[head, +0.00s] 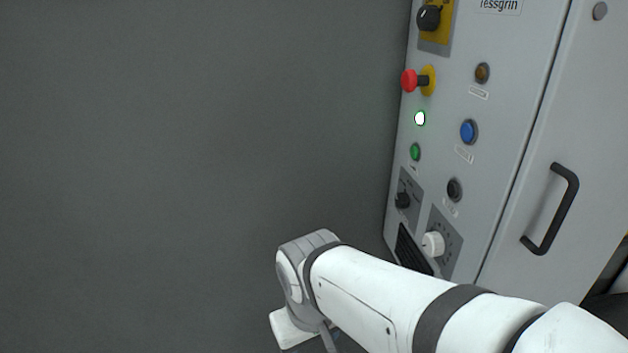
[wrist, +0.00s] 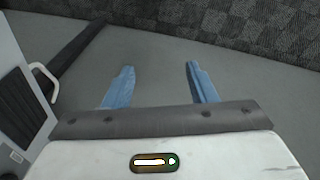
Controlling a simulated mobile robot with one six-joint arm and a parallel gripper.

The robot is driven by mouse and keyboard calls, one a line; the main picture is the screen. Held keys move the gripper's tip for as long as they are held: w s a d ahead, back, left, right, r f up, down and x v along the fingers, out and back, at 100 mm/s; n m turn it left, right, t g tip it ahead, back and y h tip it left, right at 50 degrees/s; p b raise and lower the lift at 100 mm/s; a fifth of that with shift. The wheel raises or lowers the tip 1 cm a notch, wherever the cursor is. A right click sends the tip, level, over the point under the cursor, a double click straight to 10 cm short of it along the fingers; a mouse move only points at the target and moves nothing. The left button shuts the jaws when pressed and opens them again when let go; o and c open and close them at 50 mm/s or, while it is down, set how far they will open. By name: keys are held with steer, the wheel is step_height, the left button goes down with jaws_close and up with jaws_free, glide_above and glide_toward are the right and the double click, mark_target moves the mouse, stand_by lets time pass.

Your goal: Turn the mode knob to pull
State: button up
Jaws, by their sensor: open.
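On the grey cabinet front in the head view, a black knob (head: 402,200) sits on a dark grey plate. A white knob (head: 433,243) sits on another grey plate lower right of it. A larger black rotary switch (head: 428,17) is on a yellow plate at the top. Labels are too small to read, so I cannot tell which is the mode knob. My gripper (wrist: 160,76) is open, its blue fingers apart and empty above the floor in the wrist view. In the head view my arm extends left, below the panel, and the fingers are not visible.
A red mushroom button (head: 410,80), a lit lamp (head: 420,118), a green button (head: 415,152) and a blue button (head: 469,131) line the panel. A black door handle (head: 552,209) projects at right. Left of the cabinet is open in front of a plain grey surface.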

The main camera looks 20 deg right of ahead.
steer(key=w+d+r+n+g+h+p, duration=0.45)
steer(key=w+d+n+h, duration=0.25)
steer(key=d, duration=0.4)
steer(key=n+g+h+p, duration=0.2)
steer(key=n+h+p, duration=0.2)
steer(key=n+h, duration=0.6)
glide_toward(397, 201)
steer(key=d, duration=0.1)
steer(key=shift+t, duration=0.25)
steer(key=x, duration=0.2)
steer(key=p+x, duration=0.1)
steer(key=x, duration=0.2)
steer(key=p+x, duration=0.1)
steer(key=x, duration=0.2)
steer(key=shift+s+a+r, duration=0.1)
steer(key=shift+s, duration=0.2)
